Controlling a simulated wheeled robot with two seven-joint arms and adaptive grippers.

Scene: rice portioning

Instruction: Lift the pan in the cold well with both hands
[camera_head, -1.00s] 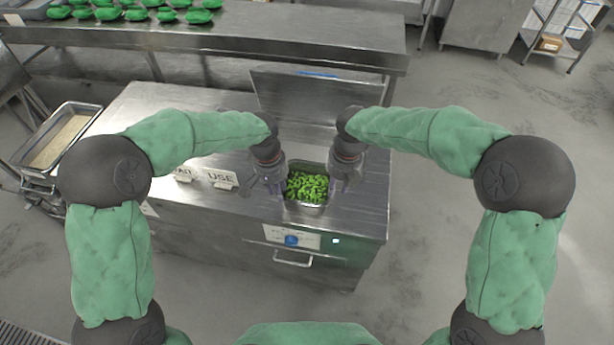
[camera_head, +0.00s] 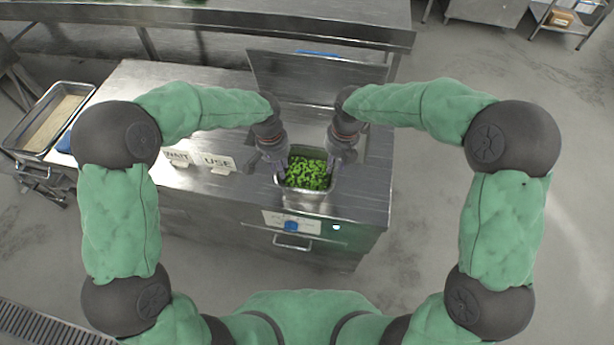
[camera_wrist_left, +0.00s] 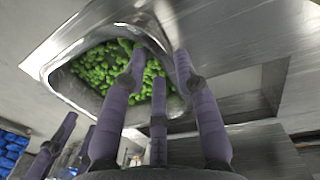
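The metal pan (camera_head: 305,201) is full of green vegetables (camera_head: 307,174). In the head view it stands out above the counter, its lower front overlapping the counter's front edge. My left gripper (camera_head: 278,172) is at its left side and my right gripper (camera_head: 335,172) at its right side, both shut on its side rims. In the left wrist view, my left gripper's fingers (camera_wrist_left: 160,65) straddle the pan's rim (camera_wrist_left: 48,67), one over the vegetables and one outside. The contact of the right fingertips is too small to make out. The cold well's opening (camera_head: 306,124) shows behind the pan.
A raised lid (camera_head: 318,78) stands behind the well. USE (camera_head: 217,162) and WAIT (camera_head: 177,157) signs stand on the counter (camera_head: 150,90) left of the pan. A tray of pale rice (camera_head: 55,122) is at far left. A long metal table (camera_head: 220,15) runs behind.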

